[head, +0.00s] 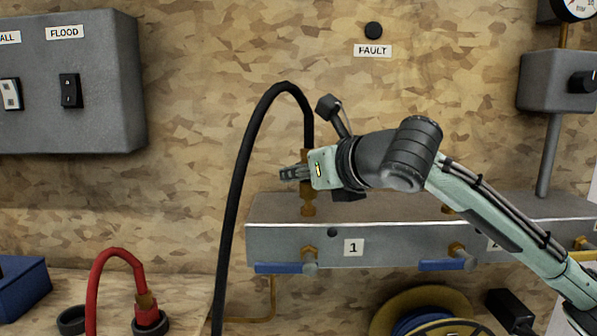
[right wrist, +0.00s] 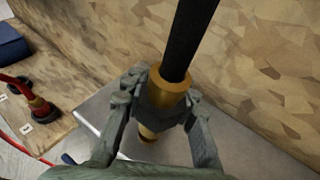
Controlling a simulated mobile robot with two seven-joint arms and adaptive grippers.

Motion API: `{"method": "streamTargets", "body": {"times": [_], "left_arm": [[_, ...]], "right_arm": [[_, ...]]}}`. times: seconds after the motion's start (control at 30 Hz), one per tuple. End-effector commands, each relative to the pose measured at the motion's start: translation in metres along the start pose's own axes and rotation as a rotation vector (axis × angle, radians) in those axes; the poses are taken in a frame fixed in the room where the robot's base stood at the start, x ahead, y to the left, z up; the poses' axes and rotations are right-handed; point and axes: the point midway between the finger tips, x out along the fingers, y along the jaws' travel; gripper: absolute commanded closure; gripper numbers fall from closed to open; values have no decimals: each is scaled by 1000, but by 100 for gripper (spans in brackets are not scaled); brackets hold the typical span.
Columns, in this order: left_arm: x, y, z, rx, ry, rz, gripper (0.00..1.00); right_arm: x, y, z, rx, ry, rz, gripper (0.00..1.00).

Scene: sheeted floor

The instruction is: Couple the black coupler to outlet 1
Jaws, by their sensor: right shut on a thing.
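The black coupler, a dark body with a brass collar (head: 307,158), hangs on the end of a black hose (head: 239,165). My right gripper (head: 296,173) is shut around it and holds it about upright over outlet 1 (head: 308,210), a brass fitting on the grey manifold above the label 1. In the right wrist view the fingers (right wrist: 157,108) grip both sides of the coupler's dark body (right wrist: 158,115); brass shows below it. The gripper hides part of the coupler, and I cannot tell whether it is seated on the outlet. My left gripper is out of view.
The grey manifold (head: 391,240) has blue-handled valves (head: 280,268) along its front. A red hose (head: 97,262) ends at a round holder (head: 150,322) at lower left. A grey switch box (head: 105,110) hangs upper left. The wooden wall stands close behind.

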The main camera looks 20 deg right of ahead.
Motion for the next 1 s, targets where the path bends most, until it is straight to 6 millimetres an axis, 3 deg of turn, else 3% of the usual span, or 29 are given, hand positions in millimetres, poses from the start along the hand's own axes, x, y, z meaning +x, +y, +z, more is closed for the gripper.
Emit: {"method": "streamTargets", "body": {"times": [0.83,0.87,1.0], "left_arm": [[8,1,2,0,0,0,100],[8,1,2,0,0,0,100],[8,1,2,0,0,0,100]], "right_arm": [[5,0,-16,0,-2,0,100],[5,0,-16,0,-2,0,75],[5,0,-16,0,-1,0,58]]}}
